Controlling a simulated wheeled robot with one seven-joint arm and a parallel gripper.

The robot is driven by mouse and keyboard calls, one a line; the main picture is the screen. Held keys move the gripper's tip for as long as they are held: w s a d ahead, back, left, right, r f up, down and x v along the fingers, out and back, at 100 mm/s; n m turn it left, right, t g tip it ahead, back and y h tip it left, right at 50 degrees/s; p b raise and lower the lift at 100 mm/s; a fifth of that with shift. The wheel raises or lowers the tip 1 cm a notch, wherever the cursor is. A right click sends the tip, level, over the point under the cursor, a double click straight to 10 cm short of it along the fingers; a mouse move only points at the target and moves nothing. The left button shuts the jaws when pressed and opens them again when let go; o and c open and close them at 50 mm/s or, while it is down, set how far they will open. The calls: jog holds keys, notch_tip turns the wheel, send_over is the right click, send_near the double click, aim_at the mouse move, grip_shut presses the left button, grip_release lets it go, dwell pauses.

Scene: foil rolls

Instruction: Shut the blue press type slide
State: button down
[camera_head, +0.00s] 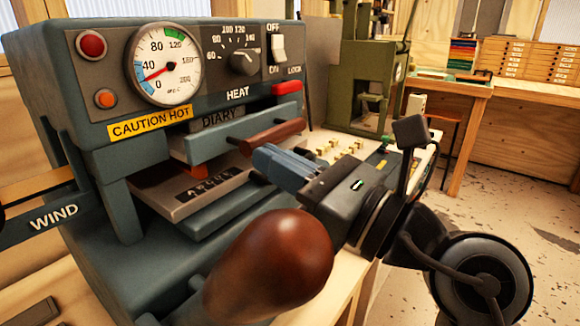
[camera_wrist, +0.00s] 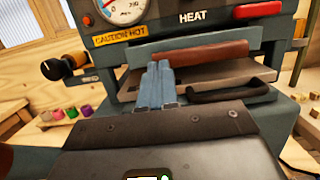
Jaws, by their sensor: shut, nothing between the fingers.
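The blue type slide (camera_head: 214,146) of the press sticks out under the heater head, with the word DIARY visible on top. Its brown wooden handle (camera_head: 274,136) runs across its front, and the handle also shows in the wrist view (camera_wrist: 215,52). My gripper (camera_head: 260,154) is shut and empty, its blue fingers together. The fingertips are close in front of the handle and slightly below it in the head view. In the wrist view the fingertips (camera_wrist: 158,66) overlap the handle's left part. I cannot tell whether they touch it.
Below the slide is a flat bed (camera_head: 165,199) with a dark plate, and a black handle (camera_wrist: 228,97) at its front right. A large brown lever knob (camera_head: 268,265) stands in the foreground. The WIND lever (camera_head: 55,217) juts left. Small brass type pieces (camera_head: 335,148) lie right of the press.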

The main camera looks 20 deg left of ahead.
aim_at(250, 153)
jog(key=shift+f+p+x, duration=0.15)
jog(key=shift+p+x, duration=0.2)
jog(key=shift+x, duration=0.7)
jog(key=shift+f+p+x, duration=0.15)
jog(key=shift+p+x, duration=0.15)
jog(key=shift+x, duration=0.75)
jog(key=shift+a, duration=0.1)
